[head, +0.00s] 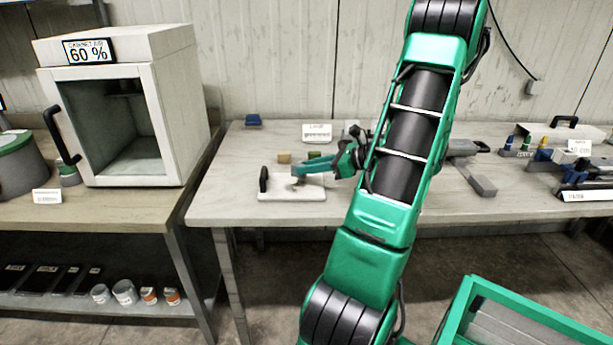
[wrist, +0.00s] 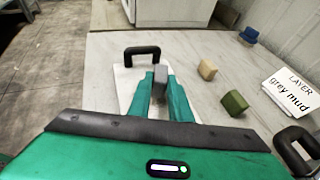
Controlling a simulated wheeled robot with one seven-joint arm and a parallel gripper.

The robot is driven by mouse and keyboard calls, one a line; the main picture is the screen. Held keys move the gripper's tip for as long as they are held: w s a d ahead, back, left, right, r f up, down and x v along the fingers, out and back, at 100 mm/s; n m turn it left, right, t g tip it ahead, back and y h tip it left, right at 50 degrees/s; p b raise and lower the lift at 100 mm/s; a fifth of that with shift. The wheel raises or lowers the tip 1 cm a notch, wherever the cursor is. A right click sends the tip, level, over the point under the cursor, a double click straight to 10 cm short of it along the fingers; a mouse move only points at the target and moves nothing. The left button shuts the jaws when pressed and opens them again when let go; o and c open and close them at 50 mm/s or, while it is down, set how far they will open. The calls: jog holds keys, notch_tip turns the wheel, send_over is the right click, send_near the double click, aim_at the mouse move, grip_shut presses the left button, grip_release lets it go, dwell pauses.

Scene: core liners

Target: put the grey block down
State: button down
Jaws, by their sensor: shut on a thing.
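The grey block (wrist: 161,77) is between the two fingertips of my gripper (wrist: 160,82) in the wrist view, and the fingers are shut on it. In the head view my gripper (head: 302,174) reaches in from the right, low over a white board (head: 285,190) with a black handle (head: 264,179) at its left end. The white board (wrist: 126,88) and its black handle (wrist: 142,51) also show in the wrist view, under and beyond the fingers. I cannot tell whether the block touches the board.
A tan block (wrist: 207,69) and an olive green block (wrist: 234,103) stand right of the board, with a blue block (wrist: 249,35) farther back. A card reading "LAYER grey mud" (wrist: 292,92) stands at the right. A white cabinet (head: 165,100) stands left.

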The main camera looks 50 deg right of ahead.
jog(key=shift+f, duration=1.4)
jog(key=c, duration=1.6)
grip_release()
jog(key=shift+f, duration=0.1)
